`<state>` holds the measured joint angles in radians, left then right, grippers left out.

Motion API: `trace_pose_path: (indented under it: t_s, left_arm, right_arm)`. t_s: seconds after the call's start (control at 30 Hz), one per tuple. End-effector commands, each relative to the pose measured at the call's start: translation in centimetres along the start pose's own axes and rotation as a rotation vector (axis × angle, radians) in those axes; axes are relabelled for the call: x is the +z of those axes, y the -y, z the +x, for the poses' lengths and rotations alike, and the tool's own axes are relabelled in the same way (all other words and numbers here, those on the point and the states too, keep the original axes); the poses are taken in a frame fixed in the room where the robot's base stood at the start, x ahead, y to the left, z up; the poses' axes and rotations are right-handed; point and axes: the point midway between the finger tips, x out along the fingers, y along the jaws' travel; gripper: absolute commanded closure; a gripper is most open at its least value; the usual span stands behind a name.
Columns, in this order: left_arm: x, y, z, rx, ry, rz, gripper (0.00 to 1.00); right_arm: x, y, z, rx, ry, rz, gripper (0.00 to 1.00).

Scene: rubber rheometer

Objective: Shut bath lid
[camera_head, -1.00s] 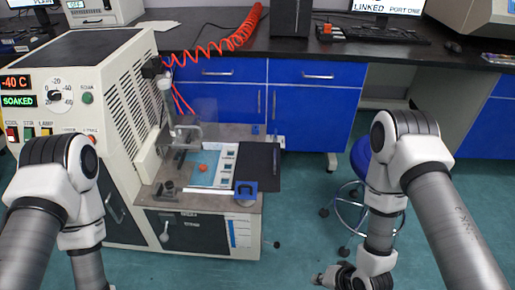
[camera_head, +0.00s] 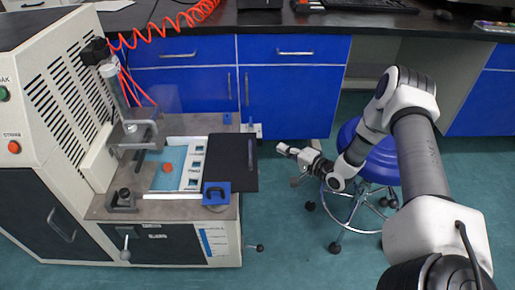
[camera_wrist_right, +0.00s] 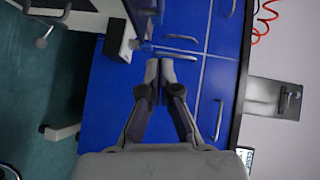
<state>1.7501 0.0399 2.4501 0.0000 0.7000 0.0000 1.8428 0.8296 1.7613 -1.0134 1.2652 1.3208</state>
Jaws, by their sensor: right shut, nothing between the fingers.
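The bath (camera_head: 173,165) is an open well with light blue liquid and an orange-red spot, set in the bench top of the cream machine. Its lid (camera_head: 230,165) is a flat black panel lying open on the right side of the bath, overhanging the bench edge, with a small handle (camera_head: 250,153) near its right edge. My right gripper (camera_head: 282,148) is shut and empty, a little right of the lid and apart from it. Its closed fingers also show in the right wrist view (camera_wrist_right: 166,70), in front of blue cabinets. My left gripper is not in view.
A blue clamp-like block (camera_head: 216,193) sits at the bath's front right corner. A blue stool (camera_head: 375,160) is behind my right forearm. Blue cabinets (camera_head: 290,95) line the back.

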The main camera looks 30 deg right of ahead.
Motion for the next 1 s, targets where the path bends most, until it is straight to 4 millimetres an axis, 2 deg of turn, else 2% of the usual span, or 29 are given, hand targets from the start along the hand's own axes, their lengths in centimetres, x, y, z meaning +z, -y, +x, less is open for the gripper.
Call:
trace_pose_path:
  t_s: [0.03, 0.23, 0.4, 0.57, 1.0]
  left_arm:
    - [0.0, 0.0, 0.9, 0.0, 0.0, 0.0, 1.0]
    - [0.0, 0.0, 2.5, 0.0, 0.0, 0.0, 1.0]
    - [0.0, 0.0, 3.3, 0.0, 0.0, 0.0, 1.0]
    - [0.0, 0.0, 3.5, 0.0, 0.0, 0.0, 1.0]
    - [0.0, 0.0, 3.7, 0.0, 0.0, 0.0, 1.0]
  right_arm:
    - [0.2, -0.4, 1.3, -0.002, 0.005, -0.004, 1.0]
    - [0.2, -0.4, 5.7, -0.001, 0.004, -0.004, 1.0]
    - [2.1, -0.3, 7.8, 0.0, 0.004, 0.0, 1.0]
    - [2.9, -0.1, 8.6, 0.0, 0.002, 0.001, 1.0]
    - [3.3, 0.0, 8.9, 0.001, 0.002, 0.0, 1.0]
